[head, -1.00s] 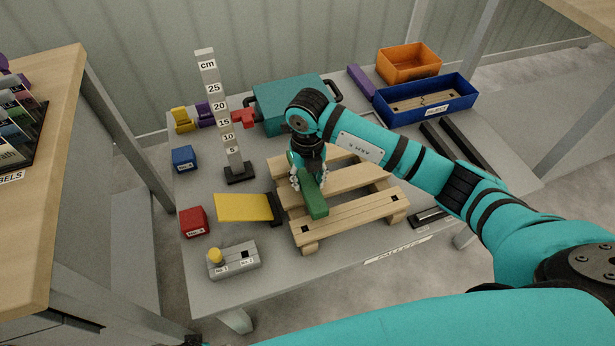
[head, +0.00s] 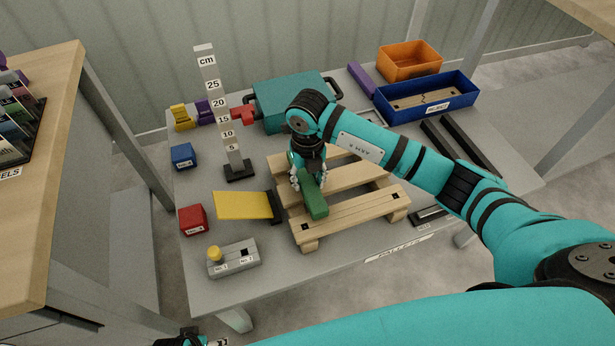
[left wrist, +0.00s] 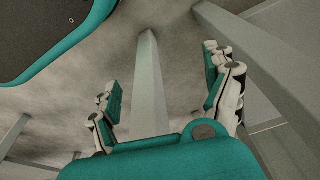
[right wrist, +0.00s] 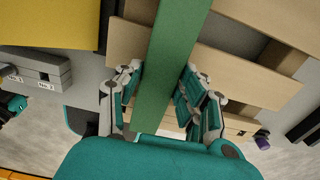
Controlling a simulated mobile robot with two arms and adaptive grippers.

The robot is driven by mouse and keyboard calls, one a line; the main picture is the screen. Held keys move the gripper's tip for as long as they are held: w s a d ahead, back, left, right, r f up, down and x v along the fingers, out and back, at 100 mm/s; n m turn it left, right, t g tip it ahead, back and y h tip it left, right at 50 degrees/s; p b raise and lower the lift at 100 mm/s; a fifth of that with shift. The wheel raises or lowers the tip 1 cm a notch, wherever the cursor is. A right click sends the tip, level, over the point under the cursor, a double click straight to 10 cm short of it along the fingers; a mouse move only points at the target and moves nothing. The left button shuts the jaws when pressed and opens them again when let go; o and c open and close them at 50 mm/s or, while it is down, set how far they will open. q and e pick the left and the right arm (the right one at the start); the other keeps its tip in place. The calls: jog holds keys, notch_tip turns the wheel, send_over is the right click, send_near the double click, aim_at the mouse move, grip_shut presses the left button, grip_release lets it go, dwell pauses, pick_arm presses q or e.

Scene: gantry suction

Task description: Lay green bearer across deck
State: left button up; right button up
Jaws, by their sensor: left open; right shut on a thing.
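The green bearer (head: 314,202) lies lengthwise across the slats of the wooden pallet deck (head: 352,214), near the deck's left end. My right gripper (head: 307,184) is shut on the bearer from above, near its far part. In the right wrist view the bearer (right wrist: 168,65) runs between the two fingers and over the pale slats (right wrist: 235,75). I cannot tell whether its underside touches every slat. My left gripper (left wrist: 165,105) is open and empty below table height, with a table leg beyond its fingers. In the head view only its top shows at the bottom edge.
A yellow plate (head: 243,206) is left of the pallet, with a grey switch box (head: 233,259) in front. A cm scale post (head: 228,130), a teal case (head: 290,100), a blue bin (head: 428,101) and an orange bin (head: 409,62) stand behind. Black bars (head: 470,148) lie right.

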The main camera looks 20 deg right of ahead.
aim_at(308, 181)
pick_arm(q)
jog(key=shift+s+r, duration=0.1)
jog(key=shift+r, duration=0.25)
pick_arm(e)
jog(key=shift+f, duration=0.2)
jog(key=shift+f+b, duration=0.25)
jog(key=shift+b, duration=0.05)
jog(key=o, duration=1.3)
pick_arm(q)
jog(key=shift+w+r, duration=0.5)
jog(key=shift+r, duration=0.35)
jog(key=shift+s+a+f, duration=0.1)
pick_arm(e)
jog(key=shift+r, duration=0.1)
notch_tip(308, 181, up, 12)
jog(key=shift+f, duration=0.1)
